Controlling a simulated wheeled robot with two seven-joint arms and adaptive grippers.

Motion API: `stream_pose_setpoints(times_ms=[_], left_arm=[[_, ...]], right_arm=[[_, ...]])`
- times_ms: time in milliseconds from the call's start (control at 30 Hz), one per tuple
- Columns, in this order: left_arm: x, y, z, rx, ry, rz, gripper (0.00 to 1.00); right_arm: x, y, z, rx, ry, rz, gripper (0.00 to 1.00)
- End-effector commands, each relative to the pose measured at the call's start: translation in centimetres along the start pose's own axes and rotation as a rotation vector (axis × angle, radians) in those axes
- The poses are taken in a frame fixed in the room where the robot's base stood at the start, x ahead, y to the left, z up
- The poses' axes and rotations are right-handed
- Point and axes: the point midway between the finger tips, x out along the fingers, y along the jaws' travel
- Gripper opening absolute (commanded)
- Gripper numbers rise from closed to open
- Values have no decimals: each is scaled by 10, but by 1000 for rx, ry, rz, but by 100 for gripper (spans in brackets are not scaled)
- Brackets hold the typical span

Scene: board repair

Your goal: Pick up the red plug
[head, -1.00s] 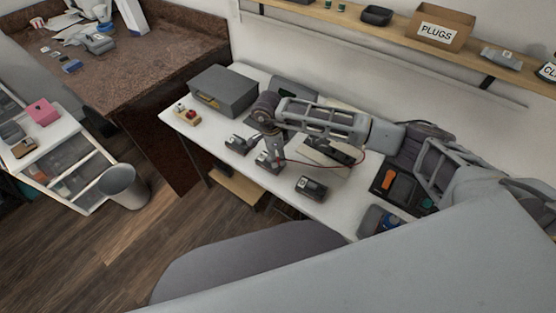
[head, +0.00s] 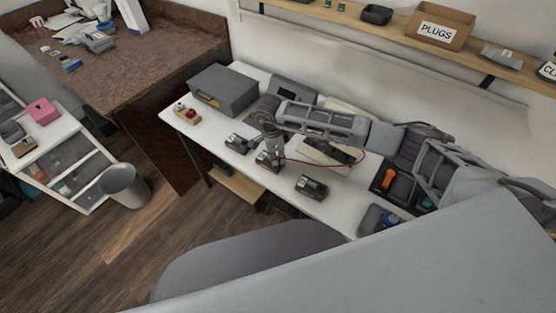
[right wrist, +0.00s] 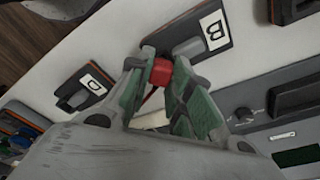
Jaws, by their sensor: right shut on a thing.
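The red plug (right wrist: 161,71) shows in the right wrist view, gripped between the fingertips of my right gripper (right wrist: 158,75). The gripper is shut on it, with green pads on both fingers. The plug is close to a dark block labelled B (right wrist: 213,32); I cannot tell whether they touch. In the head view my right gripper (head: 267,146) is over the white bench (head: 225,166) among small dark blocks, and the plug is too small to make out there. A thin red cable (head: 318,164) runs right from near the gripper. My left gripper is not in view.
A block labelled D (right wrist: 84,88) lies left in the wrist view. Another dark block (head: 311,187) stands at the bench's front edge. A grey case (head: 224,89) stands at the back left. A dark tray with an orange-handled tool (head: 388,179) lies to the right.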

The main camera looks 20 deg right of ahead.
Motion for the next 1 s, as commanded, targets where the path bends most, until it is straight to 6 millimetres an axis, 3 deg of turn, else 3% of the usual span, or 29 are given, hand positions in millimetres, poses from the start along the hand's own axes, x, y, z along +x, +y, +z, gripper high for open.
stream_pose_setpoints(times_ms=[467,1000], left_arm=[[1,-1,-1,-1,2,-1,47],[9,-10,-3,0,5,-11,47]], right_arm=[[-8,-1,-1,0,0,-1,0],[-78,-1,-9,0,-1,-3,0]])
